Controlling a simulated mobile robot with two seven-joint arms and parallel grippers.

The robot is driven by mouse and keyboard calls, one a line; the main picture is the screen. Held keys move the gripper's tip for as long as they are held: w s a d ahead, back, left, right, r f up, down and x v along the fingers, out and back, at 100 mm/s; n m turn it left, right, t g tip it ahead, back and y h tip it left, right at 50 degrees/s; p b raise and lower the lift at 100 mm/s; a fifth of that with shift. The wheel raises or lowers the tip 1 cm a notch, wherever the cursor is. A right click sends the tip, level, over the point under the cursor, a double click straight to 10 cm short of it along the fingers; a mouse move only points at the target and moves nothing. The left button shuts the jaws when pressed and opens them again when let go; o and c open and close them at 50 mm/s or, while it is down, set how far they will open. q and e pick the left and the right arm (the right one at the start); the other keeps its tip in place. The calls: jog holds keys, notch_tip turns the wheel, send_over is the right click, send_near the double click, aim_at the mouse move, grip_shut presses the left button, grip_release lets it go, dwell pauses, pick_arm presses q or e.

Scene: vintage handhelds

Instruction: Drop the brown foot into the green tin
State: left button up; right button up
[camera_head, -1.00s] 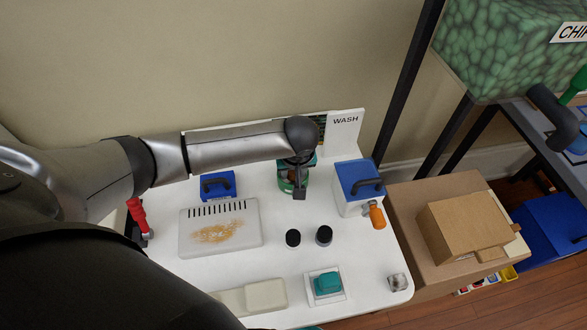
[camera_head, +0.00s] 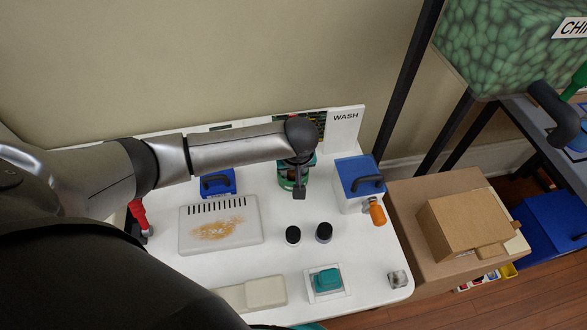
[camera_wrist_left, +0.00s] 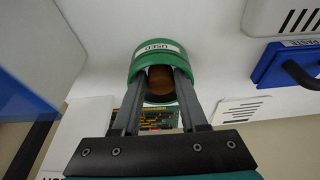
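The green tin (camera_head: 284,181), labelled USED, stands at the back of the white table, partly hidden by my left arm. In the left wrist view the tin (camera_wrist_left: 152,55) has its mouth facing the camera. My left gripper (camera_head: 299,192) is at the tin, and in the wrist view its two fingers (camera_wrist_left: 163,75) reach into the mouth area. A rounded brown thing, seemingly the brown foot (camera_wrist_left: 160,82), shows between the fingertips, within the outline of the mouth. Whether the fingers press on it or stand apart from it is unclear. My right gripper is out of view.
A blue-lidded white box (camera_head: 350,204) stands right of the tin, and a small blue box (camera_head: 217,184) stands left. A stained grey tray (camera_head: 247,236), two dark knobs (camera_head: 324,232) and a teal block (camera_head: 327,280) lie nearer. The WASH panel (camera_head: 345,128) rises behind.

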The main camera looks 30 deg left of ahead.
pick_arm(q)
jog(key=shift+o, duration=0.6)
jog(key=shift+r, duration=0.35)
jog(key=p+v, duration=0.5)
jog(key=v, duration=0.9)
jog(key=shift+r, duration=0.25)
jog(key=shift+s+d, duration=0.1)
jog(key=shift+s, duration=0.05)
jog(key=shift+s, duration=0.1)
